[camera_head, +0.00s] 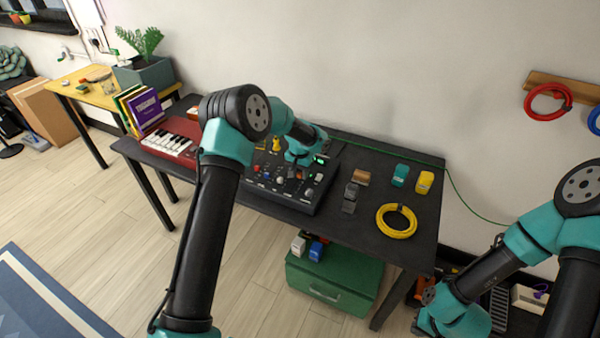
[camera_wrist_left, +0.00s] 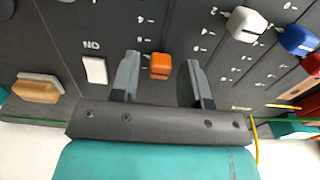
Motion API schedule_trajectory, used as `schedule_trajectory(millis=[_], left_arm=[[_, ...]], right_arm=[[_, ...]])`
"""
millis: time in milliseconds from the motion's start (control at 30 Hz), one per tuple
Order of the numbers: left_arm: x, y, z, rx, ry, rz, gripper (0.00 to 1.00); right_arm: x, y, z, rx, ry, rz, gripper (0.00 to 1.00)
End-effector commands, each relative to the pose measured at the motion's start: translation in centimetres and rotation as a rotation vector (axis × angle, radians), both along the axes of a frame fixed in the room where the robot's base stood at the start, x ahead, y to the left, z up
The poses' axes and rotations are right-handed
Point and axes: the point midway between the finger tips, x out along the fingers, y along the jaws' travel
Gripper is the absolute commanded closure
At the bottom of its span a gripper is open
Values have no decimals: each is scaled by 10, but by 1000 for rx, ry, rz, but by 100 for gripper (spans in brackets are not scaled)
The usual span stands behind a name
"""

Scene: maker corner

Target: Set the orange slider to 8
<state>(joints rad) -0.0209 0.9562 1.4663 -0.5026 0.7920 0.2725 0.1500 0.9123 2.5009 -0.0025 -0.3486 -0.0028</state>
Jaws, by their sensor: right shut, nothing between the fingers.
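The orange slider (camera_wrist_left: 160,65) is a small orange cap on a dark control panel in the left wrist view. My left gripper (camera_wrist_left: 160,82) is open, with one finger on each side of the cap and a visible gap on both sides. White scale marks run along its track, too small to read. In the head view the panel (camera_head: 303,207) lies on the dark table, and my left wrist is over its far part, hiding the fingertips and the slider. My right forearm and wrist show at lower right; the right fingers are outside the picture.
White (camera_wrist_left: 249,24) and blue (camera_wrist_left: 298,40) caps stand on the panel nearby, and a white switch (camera_wrist_left: 94,70) is beside the left finger. A red keyboard (camera_head: 172,143) is left of the panel. A yellow cable coil (camera_head: 396,233) lies on the table (camera_head: 405,262) to its right.

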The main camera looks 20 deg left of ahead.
Motion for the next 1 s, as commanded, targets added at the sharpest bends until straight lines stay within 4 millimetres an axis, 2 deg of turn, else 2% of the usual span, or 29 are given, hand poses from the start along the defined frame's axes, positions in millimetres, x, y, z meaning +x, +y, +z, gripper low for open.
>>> schedule_trajectory(millis=[300,467,667,1000], left_arm=[[0,0,1,0,0,0,53],[0,0,10,0,-1,0,53],[1,-1,39,0,-3,0,53],[1,0,105,0,-4,0,53]], right_arm=[[0,0,0,0,0,0,100],[0,0,0,0,0,0,100],[0,0,0,0,0,0,100],[0,0,0,0,0,0,100]])
